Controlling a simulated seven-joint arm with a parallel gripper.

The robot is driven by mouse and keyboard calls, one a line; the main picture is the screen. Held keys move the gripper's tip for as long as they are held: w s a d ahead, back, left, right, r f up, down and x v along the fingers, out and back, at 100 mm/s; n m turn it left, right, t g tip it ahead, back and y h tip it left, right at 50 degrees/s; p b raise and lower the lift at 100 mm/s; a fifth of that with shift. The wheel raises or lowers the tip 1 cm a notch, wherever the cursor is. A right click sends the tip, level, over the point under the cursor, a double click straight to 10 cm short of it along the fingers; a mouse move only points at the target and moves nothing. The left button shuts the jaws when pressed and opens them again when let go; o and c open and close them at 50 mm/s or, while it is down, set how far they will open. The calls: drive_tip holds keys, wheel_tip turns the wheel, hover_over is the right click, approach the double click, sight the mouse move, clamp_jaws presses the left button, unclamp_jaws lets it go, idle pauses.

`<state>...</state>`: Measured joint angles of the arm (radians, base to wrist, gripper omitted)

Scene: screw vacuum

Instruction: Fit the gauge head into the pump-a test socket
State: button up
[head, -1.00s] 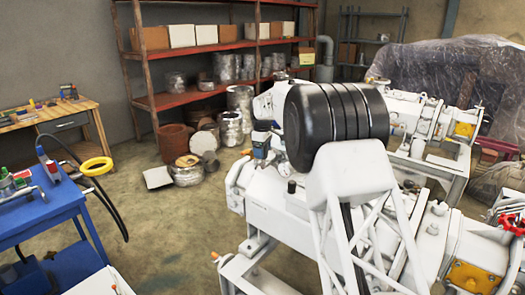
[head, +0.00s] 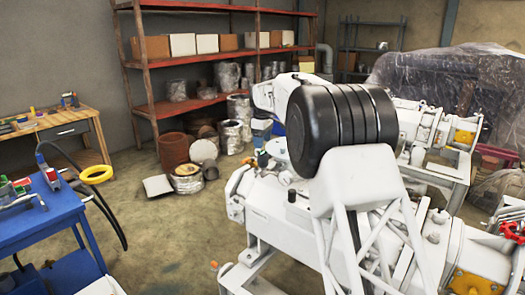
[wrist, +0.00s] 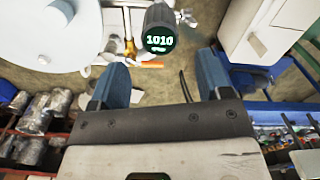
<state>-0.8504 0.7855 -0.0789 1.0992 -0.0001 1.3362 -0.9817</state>
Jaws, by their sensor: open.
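The gauge head (wrist: 158,32) is a dark cylinder with a round lit face reading 1010. It shows at the top centre of the wrist view, beyond the fingertips and apart from them. Whether it sits in a fitting is not clear. My gripper (wrist: 157,80) is open, its two blue fingers wide apart with nothing between them. In the head view my gripper (head: 262,131) is small and partly hidden, over the far left end of the white pump (head: 300,220). I cannot make out the pump-a test socket for certain.
A large white round part (wrist: 55,30) and a white box (wrist: 258,30) flank the gauge in the wrist view. A blue cart (head: 40,222) with tools stands at left. Red shelving (head: 215,95) is behind. The floor between cart and pump is mostly clear.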

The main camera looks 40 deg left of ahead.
drive_tip(key=shift+r, duration=2.25)
drive_tip(key=shift+d, duration=0.1)
